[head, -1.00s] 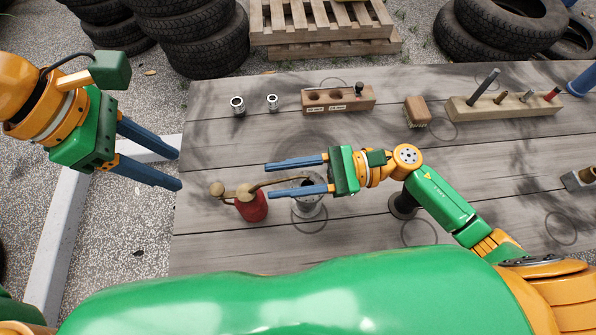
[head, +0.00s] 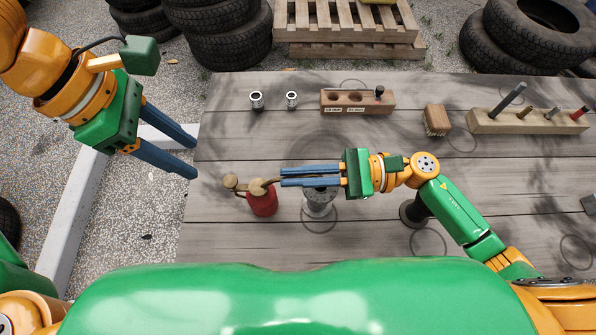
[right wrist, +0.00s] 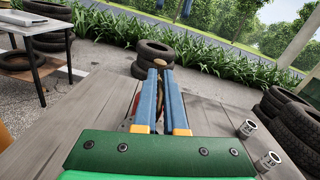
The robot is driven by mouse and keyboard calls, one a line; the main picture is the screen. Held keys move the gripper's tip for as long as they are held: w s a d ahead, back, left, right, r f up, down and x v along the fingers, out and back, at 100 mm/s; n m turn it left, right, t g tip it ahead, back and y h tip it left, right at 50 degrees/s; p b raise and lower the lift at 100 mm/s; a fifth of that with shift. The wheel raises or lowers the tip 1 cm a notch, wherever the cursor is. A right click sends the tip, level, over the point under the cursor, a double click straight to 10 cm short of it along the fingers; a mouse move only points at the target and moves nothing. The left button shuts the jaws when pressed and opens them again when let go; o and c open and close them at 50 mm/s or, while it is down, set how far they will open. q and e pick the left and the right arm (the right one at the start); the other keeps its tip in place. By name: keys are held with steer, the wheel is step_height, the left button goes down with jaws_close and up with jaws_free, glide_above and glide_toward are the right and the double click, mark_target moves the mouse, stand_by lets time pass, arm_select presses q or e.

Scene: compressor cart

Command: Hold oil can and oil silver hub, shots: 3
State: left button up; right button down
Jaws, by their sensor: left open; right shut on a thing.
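The oil can (head: 263,204) has a red body and brass-coloured top parts, and stands at the left part of the table. Its red side shows slightly in the right wrist view (right wrist: 132,112). My right gripper (head: 282,177) points left, its blue fingers shut on the can's thin upper part; the exact grip is partly hidden. The silver hub (head: 318,207) stands just right of the can, below the right fingers, which cover its top. Whether the spout touches the hub cannot be told. My left gripper (head: 196,157) is open and empty, off the table's left edge.
A dark round piece (head: 410,214) stands partly behind my right forearm. Two sockets (head: 257,100), a wooden socket block (head: 340,102), a brush (head: 437,120) and a peg block (head: 530,121) line the back of the wooden table (head: 240,140). Tires (head: 230,38) and pallets lie behind.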

mark_target(230, 181)
stand_by(0.7)
arm_select(q)
steer(key=shift+d, duration=0.25)
steer(key=c, duration=0.5)
steer(key=d+n, duration=0.1)
steer(key=n, duration=0.1)
steer(key=d+n+y, duration=0.1)
steer(key=n, duration=0.1)
steer(key=shift+d+r+g, duration=0.1)
steer(key=shift+d+g, duration=0.2)
steer(key=shift+d, duration=0.05)
jaws_close()
steer(key=f+n+y, duration=0.1)
steer(key=f+n, duration=0.1)
steer(key=f+n+y, duration=0.1)
steer(key=f, duration=0.1)
steer(key=d+f+n+y, duration=0.1)
steer(key=f+n, duration=0.1)
steer(key=f, duration=0.1)
steer(key=shift+w+n, duration=0.25)
steer(key=shift+n, duration=0.05)
